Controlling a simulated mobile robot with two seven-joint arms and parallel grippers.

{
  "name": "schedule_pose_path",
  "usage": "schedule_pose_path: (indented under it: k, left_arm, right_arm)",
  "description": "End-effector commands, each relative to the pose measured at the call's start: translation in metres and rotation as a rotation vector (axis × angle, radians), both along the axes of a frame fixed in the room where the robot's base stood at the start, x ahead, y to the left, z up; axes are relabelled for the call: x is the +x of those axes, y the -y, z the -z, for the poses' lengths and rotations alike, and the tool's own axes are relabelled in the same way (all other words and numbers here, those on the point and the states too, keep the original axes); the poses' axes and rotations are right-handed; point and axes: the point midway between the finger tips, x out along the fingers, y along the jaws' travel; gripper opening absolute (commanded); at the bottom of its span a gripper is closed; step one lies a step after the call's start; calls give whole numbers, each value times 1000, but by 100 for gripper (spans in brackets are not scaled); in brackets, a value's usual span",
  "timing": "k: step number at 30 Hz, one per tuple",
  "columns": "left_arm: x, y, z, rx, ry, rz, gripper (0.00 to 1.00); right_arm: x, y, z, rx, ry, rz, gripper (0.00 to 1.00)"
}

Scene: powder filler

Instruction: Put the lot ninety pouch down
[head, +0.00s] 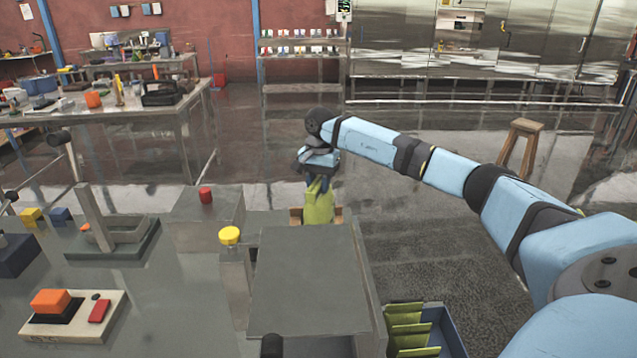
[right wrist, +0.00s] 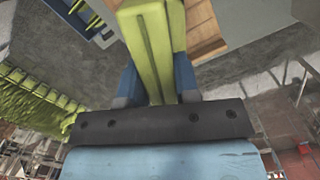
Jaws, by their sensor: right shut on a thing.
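A yellow-green pouch (head: 319,203) hangs from my right gripper (head: 319,181) in the head view, beyond the far edge of the grey platform. My right gripper is shut on its upper end. The right wrist view shows the pouch (right wrist: 152,45) between the blue fingers of the gripper (right wrist: 158,85). A light wooden box (head: 296,215) sits just behind and around the pouch's lower end; I cannot tell whether the pouch is inside it or touching it. No label is readable on the pouch. My left gripper is not seen.
A blue bin (head: 447,335) at the front holds several similar green pouches (head: 405,330). A grey platform (head: 305,275) lies in the middle. A yellow button (head: 229,236) and a red button (head: 205,195) stand left of it. A wooden stool (head: 523,130) is at the back right.

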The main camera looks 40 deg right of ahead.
Motion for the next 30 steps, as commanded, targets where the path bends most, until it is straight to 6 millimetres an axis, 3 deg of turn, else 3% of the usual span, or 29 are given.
schedule_pose_path:
  k: [11,12,15,23,30]
  left_arm:
    - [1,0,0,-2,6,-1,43]
    - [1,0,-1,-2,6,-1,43]
    - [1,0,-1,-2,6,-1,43]
    - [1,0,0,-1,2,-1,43]
    - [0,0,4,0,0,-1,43]
  right_arm:
    - [0,0,4,0,1,0,0]
    - [0,0,3,0,1,0,38]
    - [0,0,3,0,1,0,55]
    - [0,0,1,0,1,0,55]
    - [2,3,-28,-2,5,0,55]
